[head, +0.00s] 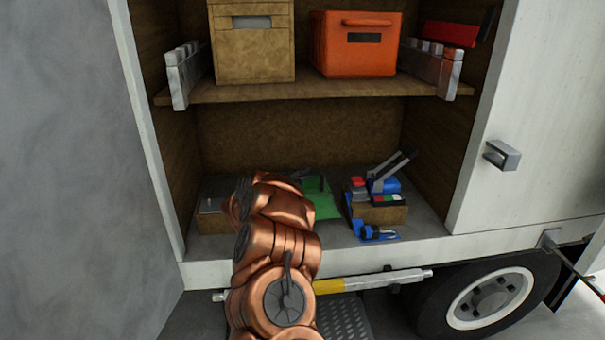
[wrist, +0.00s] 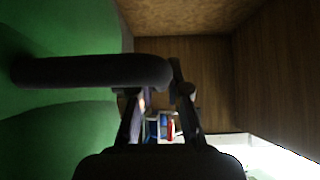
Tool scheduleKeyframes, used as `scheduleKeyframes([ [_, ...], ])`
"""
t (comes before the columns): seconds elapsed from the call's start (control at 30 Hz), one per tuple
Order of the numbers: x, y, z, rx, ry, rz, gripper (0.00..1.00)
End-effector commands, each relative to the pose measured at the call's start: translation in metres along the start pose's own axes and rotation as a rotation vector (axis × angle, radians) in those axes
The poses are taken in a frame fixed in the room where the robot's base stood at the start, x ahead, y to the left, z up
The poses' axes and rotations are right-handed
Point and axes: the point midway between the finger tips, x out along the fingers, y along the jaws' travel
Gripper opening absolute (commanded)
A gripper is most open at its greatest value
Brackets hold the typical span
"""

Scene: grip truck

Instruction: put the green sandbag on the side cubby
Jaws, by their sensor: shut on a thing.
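The green sandbag (head: 325,203) is inside the lower side cubby (head: 300,135) of the truck, between a box on the left and a tool box on the right. My copper arm hides part of it in the head view. In the wrist view the sandbag (wrist: 40,135) fills the left side, with its dark handle (wrist: 90,71) running across to my gripper (wrist: 157,92). My gripper is shut on the sandbag at this handle. Whether the bag rests on the cubby floor or hangs just above it, I cannot tell.
A tool box (head: 378,212) with blue and red tools stands right of the bag. A brown box (head: 212,222) is at the left. The shelf (head: 300,92) above carries a tan crate (head: 252,50) and an orange crate (head: 355,55).

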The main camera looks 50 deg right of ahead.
Motion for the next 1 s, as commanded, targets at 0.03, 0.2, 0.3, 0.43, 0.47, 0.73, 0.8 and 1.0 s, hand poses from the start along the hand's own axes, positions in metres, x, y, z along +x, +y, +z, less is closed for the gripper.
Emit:
scheduleKeyframes([
  [0.03,0.000,-0.005,0.001,0.004,0.000,-0.009,0.00],
  [0.2,0.000,-0.003,0.001,0.004,0.000,-0.009,0.00],
  [0.3,0.000,-0.001,0.000,0.003,0.002,-0.004,0.22],
  [0.43,0.000,-0.001,0.000,0.002,0.001,-0.003,0.36],
  [0.47,0.000,0.000,0.000,0.002,0.001,-0.002,0.39],
  [0.73,0.000,0.000,0.000,0.001,0.001,-0.001,0.40],
  [0.8,0.000,-0.001,0.000,0.001,0.001,-0.001,0.40],
  [1.0,-0.016,0.001,0.001,0.003,-0.003,0.003,0.40],
])
